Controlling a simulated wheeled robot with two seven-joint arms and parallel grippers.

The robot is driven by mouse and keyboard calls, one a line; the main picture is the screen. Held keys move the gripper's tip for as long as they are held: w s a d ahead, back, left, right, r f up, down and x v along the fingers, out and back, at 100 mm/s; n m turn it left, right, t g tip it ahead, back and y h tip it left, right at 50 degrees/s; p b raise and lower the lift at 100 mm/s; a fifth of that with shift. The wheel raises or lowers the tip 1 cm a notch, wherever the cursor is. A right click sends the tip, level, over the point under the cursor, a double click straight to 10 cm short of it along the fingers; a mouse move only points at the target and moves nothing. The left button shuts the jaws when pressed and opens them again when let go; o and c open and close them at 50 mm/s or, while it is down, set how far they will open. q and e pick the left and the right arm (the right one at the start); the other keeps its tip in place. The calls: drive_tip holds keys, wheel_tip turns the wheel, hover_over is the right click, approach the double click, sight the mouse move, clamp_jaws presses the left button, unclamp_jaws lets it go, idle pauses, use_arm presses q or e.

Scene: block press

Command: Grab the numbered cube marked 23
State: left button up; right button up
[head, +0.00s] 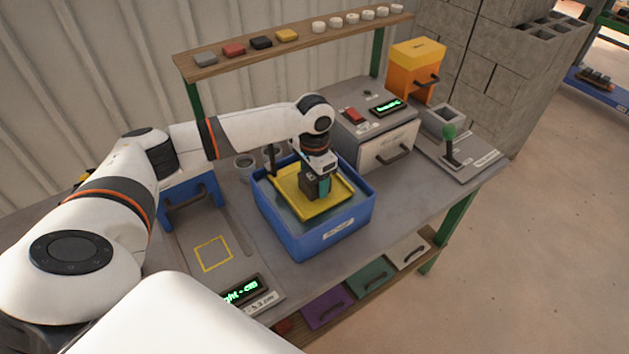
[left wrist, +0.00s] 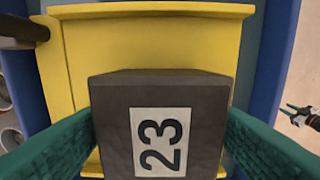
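A dark grey cube marked 23 (left wrist: 112,130) fills the lower middle of the left wrist view, its white number label facing the camera. In the head view the cube (head: 308,187) is over the yellow tray (head: 285,182) in the blue bin (head: 295,240). My left gripper (head: 318,188) points down, with its green fingers against opposite sides of the cube. It appears shut on it. I cannot tell whether the cube is clear of the tray. My right gripper (left wrist: 292,112) shows small at the right edge of the left wrist view, green fingers apart; it is outside the head view.
A grey press box (head: 385,150) stands right of the bin, and a green-knobbed lever (head: 449,132) beyond it. Cups (head: 244,163) sit behind the bin. A shelf (head: 300,45) with small blocks and white discs runs along the back. The yellow-outlined square (head: 213,253) is empty.

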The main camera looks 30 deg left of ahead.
use_arm(q)
drive_tip(key=c, duration=1)
drive_tip(key=shift+o, duration=0.2)
drive_tip(key=shift+r, duration=0.1)
